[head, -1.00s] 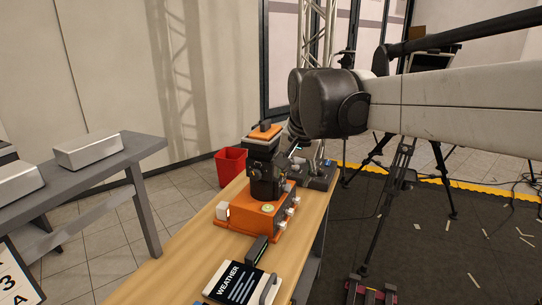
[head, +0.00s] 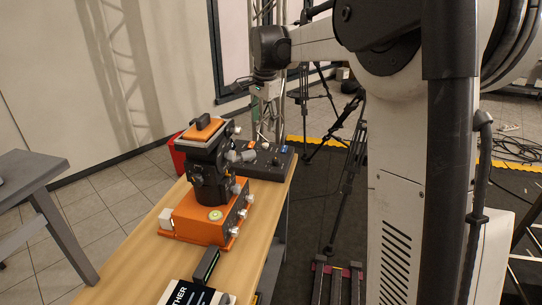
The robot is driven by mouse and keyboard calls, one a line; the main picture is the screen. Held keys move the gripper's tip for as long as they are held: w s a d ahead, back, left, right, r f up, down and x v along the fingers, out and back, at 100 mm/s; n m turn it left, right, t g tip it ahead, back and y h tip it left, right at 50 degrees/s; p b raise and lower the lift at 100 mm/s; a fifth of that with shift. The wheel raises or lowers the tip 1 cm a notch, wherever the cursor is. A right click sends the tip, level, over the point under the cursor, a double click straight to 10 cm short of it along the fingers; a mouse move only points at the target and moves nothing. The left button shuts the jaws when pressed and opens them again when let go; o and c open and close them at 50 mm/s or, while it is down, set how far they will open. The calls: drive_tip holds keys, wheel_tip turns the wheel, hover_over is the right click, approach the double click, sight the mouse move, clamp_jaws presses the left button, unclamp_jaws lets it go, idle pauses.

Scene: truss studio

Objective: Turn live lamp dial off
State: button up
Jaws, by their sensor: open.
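An orange box (head: 190,222) stands on the wooden table, with several silver knobs (head: 234,231) along its right side and a round greenish gauge on top. A black device (head: 210,185) with an orange-topped upper part (head: 203,130) sits on it. A dark console (head: 268,164) with small controls lies behind to the right. No label is legible, so I cannot tell which control is the live lamp dial. My gripper (head: 262,120) hangs down above the console, small and partly unclear. It is open and holds nothing visible.
A book or card marked in white letters (head: 190,293) and a small dark handheld item (head: 207,264) lie at the table's (head: 130,272) near end. A grey bench (head: 25,180) stands left. A red bin (head: 177,150) is behind the table; tripods stand to the right.

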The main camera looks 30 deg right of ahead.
drive_tip(key=w+d+f+m+g+p, duration=0.1)
drive_tip(key=w+d+f+m, duration=0.3)
drive_tip(key=w, duration=0.4)
drive_tip(key=m+g+p, duration=0.1)
drive_tip(key=m, duration=0.2)
hover_over(276, 159)
wheel_tip(276, 159, down, 6)
drive_tip(key=f, duration=0.1)
wheel_tip(276, 159, down, 14)
drive_tip(key=shift+s+r, duration=0.1)
drive_tip(key=shift+r, duration=0.15)
drive_tip(key=c, duration=1.1)
drive_tip(key=shift+c, duration=0.2)
